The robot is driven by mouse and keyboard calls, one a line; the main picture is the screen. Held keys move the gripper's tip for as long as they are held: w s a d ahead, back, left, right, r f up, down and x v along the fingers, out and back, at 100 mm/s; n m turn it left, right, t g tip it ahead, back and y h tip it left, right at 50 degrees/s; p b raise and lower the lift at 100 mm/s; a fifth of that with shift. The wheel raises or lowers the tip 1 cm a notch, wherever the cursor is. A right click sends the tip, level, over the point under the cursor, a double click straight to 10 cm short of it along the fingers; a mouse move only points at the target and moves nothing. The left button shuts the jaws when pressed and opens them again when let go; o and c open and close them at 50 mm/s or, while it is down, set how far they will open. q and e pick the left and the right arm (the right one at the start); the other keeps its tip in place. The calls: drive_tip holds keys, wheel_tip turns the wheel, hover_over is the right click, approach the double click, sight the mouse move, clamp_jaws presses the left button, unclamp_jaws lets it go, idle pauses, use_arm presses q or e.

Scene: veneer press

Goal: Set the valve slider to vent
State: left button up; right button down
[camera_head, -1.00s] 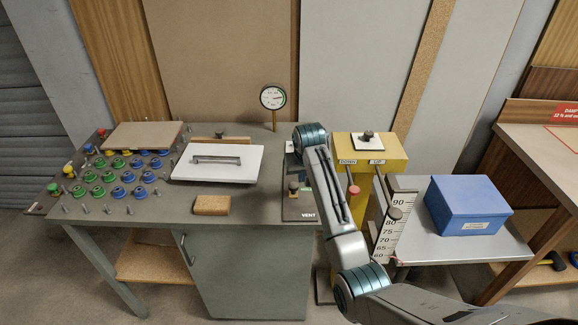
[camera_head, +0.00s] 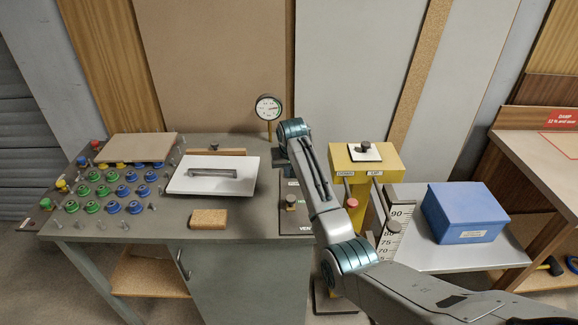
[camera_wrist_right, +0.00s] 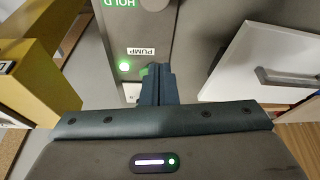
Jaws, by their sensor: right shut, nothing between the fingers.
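The dark valve panel (camera_head: 290,225) lies at the right end of the press table, with VENT at its near end. The slider knob (camera_head: 291,200) stands upright beside the green HOLD label; part of the knob shows at the top edge of the right wrist view (camera_wrist_right: 153,4). My right gripper (camera_head: 280,161) is over the panel's far end, past the knob. In the wrist view its fingers (camera_wrist_right: 158,82) are shut and empty, beside the PUMP label (camera_wrist_right: 140,51) and apart from the knob. A green part shows partly behind the fingertips. My left gripper is out of view.
A white plate with a handle (camera_head: 214,175) lies left of the panel, with a cork block (camera_head: 208,219) in front. A yellow stand (camera_head: 372,165) with a red-knobbed lever is close on the right. A gauge (camera_head: 268,107) stands behind.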

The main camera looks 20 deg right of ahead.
sight(291, 203)
drive_tip(key=p+x, duration=0.1)
drive_tip(key=x, duration=0.4)
drive_tip(key=shift+w+f, duration=0.1)
drive_tip(key=shift+f, duration=0.25)
drive_tip(key=s+p, duration=0.2)
drive_tip(key=shift+s+a, duration=0.15)
drive_tip(key=shift+s, duration=0.15)
drive_tip(key=shift+s+a+f+p, duration=0.1)
drive_tip(key=shift+s+p, duration=0.45)
drive_tip(key=shift+s, duration=0.05)
drive_tip(key=shift+s+f, duration=0.1)
drive_tip(key=shift+f, duration=0.05)
